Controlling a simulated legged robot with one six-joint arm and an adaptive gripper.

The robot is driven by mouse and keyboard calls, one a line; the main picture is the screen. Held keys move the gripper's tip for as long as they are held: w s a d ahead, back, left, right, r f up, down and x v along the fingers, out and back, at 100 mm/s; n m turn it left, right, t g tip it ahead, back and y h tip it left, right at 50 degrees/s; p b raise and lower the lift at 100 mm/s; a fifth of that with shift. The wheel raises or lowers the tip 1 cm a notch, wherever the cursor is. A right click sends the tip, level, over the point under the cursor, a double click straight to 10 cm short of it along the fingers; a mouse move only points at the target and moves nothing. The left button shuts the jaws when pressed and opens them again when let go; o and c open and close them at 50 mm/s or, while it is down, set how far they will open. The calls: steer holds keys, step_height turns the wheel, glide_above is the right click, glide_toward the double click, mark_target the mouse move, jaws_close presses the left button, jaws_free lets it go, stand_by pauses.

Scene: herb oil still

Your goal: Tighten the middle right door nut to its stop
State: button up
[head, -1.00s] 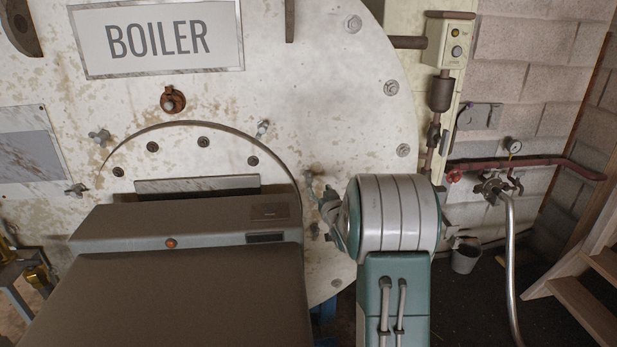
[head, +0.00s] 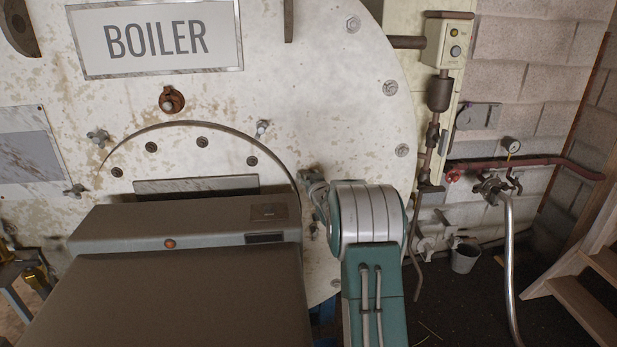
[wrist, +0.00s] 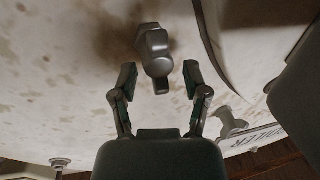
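The boiler door (head: 225,165) is off-white with rusty patches, and its lower part is hidden behind my own body. The middle right door nut is hidden behind my arm in the head view. In the wrist view, a grey metal nut on a stud (wrist: 155,48) stands out from the pale surface, probably this nut. My gripper (wrist: 158,68) is open, with one finger on each side of the nut's outer end in the picture. Gaps show on both sides, so neither finger seems to touch it. Other door nuts show at upper right (head: 262,128), upper left (head: 98,137) and middle left (head: 74,190).
Another nut (wrist: 232,122) and the BOILER plate (wrist: 262,140) show at lower right in the wrist view. Right of my arm are a control box (head: 449,44), a red pipe (head: 550,168), a bucket (head: 465,259) and wooden steps (head: 590,285).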

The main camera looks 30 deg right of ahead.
jaws_close()
steer(key=m, duration=0.5)
steer(key=shift+s+d+f+t+h, duration=0.1)
steer(key=shift+s+d+t+h, duration=0.1)
steer(key=shift+d+t+h, duration=0.15)
steer(key=shift+o, duration=1)
jaws_free()
steer(key=v, duration=1.2)
steer(key=shift+f, duration=0.15)
